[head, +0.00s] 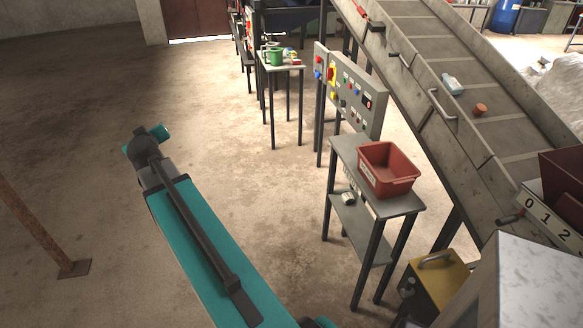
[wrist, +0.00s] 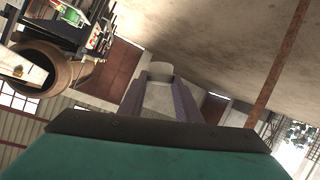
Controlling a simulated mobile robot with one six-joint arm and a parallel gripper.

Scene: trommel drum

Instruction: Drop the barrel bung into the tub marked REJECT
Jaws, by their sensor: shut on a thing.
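In the wrist view my gripper (wrist: 160,88) is shut on a pale grey, rounded piece, which looks like the barrel bung (wrist: 160,68). It shows between the fingertips, clear of any surface. In the head view the end of my teal arm is at the left, over open floor; the gripper and the bung cannot be made out there. A red-brown tub (head: 401,187) stands on a grey metal stand (head: 345,153) right of centre, well to the right of my arm. A pale label is on its side, too small to read.
An inclined conveyor (head: 425,75) runs behind the tub, carrying a pale bottle-like item (head: 452,84) and an orange-brown piece (head: 481,109). A control panel (head: 350,92) stands beyond the tub. A small table (head: 291,67) holds a green mug (head: 276,57). A rusty post (head: 38,232) rises at left. Floor between is clear.

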